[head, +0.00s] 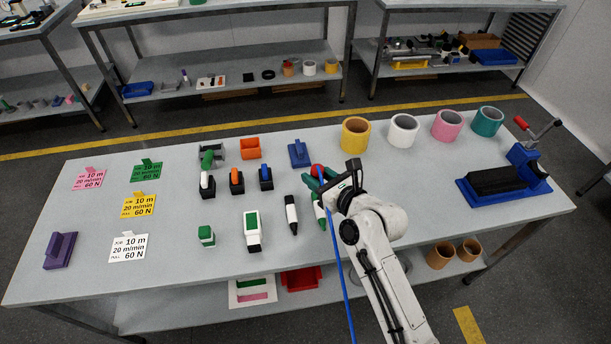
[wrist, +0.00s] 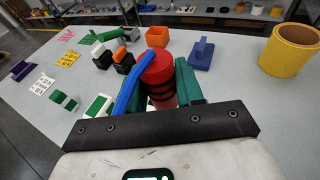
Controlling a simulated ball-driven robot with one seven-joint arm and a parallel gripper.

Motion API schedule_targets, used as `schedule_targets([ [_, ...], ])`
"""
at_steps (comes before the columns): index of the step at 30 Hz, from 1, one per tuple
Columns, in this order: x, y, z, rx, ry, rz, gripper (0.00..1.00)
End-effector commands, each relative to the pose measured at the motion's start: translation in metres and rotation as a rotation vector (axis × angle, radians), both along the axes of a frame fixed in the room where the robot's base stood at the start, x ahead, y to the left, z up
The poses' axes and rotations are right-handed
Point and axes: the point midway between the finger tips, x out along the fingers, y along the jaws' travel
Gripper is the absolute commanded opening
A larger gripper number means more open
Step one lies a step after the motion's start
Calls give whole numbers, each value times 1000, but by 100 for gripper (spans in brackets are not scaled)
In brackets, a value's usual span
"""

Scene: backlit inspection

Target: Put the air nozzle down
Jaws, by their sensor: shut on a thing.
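The air nozzle (wrist: 158,70) is a red cylinder with black rings, with a blue hose (wrist: 133,84) beside it in the wrist view. My gripper (wrist: 162,88) is shut on it, with a green finger on each side. In the head view the nozzle's red top (head: 317,169) shows at my gripper (head: 320,181), above the middle of the grey table (head: 345,240). The blue hose runs down the picture past the table's front edge. My fingers hide the nozzle's lower part, and I cannot tell whether it touches the table.
A black-and-white marker-like tool (head: 291,214) and a green-and-white device (head: 252,230) lie left of my gripper. A blue block with a handle (head: 299,154) stands behind it. Several coloured rolls, such as the yellow one (head: 355,135), line the back. A blue cranked fixture (head: 503,183) is right.

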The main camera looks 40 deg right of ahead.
Motion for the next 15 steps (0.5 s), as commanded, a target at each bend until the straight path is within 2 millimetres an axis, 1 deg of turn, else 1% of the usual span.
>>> schedule_targets([
  [1, 11, -6, -5, -1, -1, 0, 1],
  [5, 36, -21, -18, -1, -2, -1, 1],
  [6, 43, -25, -25, 1, 0, 0, 1],
  [9, 55, -32, -45, 1, 2, -1, 1],
  [12, 66, -38, -60, -1, 0, -1, 1],
  [15, 72, -42, -69, -1, -1, -1, 1],
])
